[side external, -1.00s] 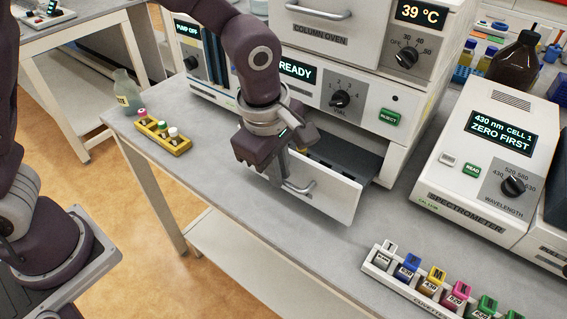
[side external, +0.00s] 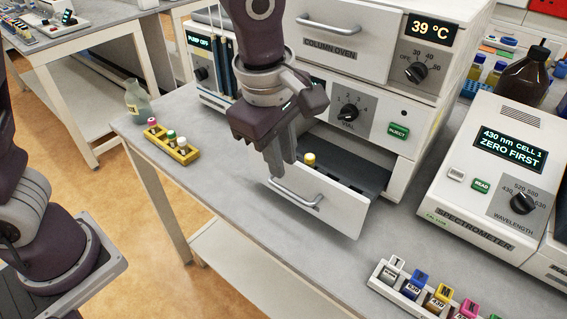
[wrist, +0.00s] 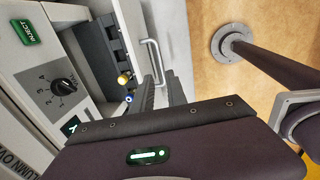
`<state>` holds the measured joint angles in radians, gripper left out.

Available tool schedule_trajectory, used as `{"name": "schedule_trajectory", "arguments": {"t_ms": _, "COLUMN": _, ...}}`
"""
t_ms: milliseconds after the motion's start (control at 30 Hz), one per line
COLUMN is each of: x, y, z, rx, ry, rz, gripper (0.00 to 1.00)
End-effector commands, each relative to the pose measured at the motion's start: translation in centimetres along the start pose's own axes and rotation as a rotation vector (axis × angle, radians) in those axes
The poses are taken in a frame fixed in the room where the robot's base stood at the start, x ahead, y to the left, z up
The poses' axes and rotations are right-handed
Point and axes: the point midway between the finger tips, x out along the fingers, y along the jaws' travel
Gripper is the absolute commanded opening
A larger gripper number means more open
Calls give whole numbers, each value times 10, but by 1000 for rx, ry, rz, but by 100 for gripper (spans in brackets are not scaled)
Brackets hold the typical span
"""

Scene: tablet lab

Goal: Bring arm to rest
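My gripper (side external: 282,165) hangs fingers-down just above the front of the open drawer (side external: 325,206), apart from its bar handle (side external: 297,196). In the wrist view a gap shows between the two fingers (wrist: 162,88), with nothing held in it. The handle (wrist: 154,62) lies just beyond the fingertips there. A yellow-capped vial (side external: 309,160) stands in the drawer; its cap (wrist: 124,80) also shows in the wrist view. A small blue-and-white round thing (wrist: 129,98) is close by, partly hidden by a finger.
The instrument with the VIAL dial (side external: 348,112) stands behind the drawer, under the column oven (side external: 335,45). A yellow vial rack (side external: 178,152) is on the left. The spectrometer (side external: 490,165) and cuvette rack (side external: 410,302) are on the right.

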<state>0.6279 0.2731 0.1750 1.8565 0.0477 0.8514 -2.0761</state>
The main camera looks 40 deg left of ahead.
Motion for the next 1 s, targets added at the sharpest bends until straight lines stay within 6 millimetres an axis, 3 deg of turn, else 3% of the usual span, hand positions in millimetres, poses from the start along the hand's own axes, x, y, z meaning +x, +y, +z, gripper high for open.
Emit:
{"name": "schedule_trajectory", "arguments": {"t_ms": 167, "x": -1, "y": 0, "z": -2, "rx": 8, "ry": -2, "rz": 1, "gripper": 18}}
{"name": "schedule_trajectory", "arguments": {"t_ms": 267, "x": -22, "y": -5, "z": -23, "rx": 122, "ry": -23, "rz": 22, "gripper": 18}}
{"name": "schedule_trajectory", "arguments": {"t_ms": 367, "x": -60, "y": -28, "z": -66, "rx": 414, "ry": -47, "rz": 87, "gripper": 18}}
{"name": "schedule_trajectory", "arguments": {"t_ms": 433, "x": -81, "y": -54, "z": -97, "rx": 672, "ry": -31, "rz": 146, "gripper": 18}}
{"name": "schedule_trajectory", "arguments": {"t_ms": 600, "x": -100, "y": -120, "z": -141, "rx": 1229, "ry": 108, "rz": 243, "gripper": 18}}
{"name": "schedule_trajectory", "arguments": {"t_ms": 767, "x": -96, "y": -152, "z": -153, "rx": 1513, "ry": 219, "rz": 247, "gripper": 18}}
{"name": "schedule_trajectory", "arguments": {"t_ms": 1000, "x": -94, "y": -156, "z": -155, "rx": 1573, "ry": 240, "rz": 242, "gripper": 18}}
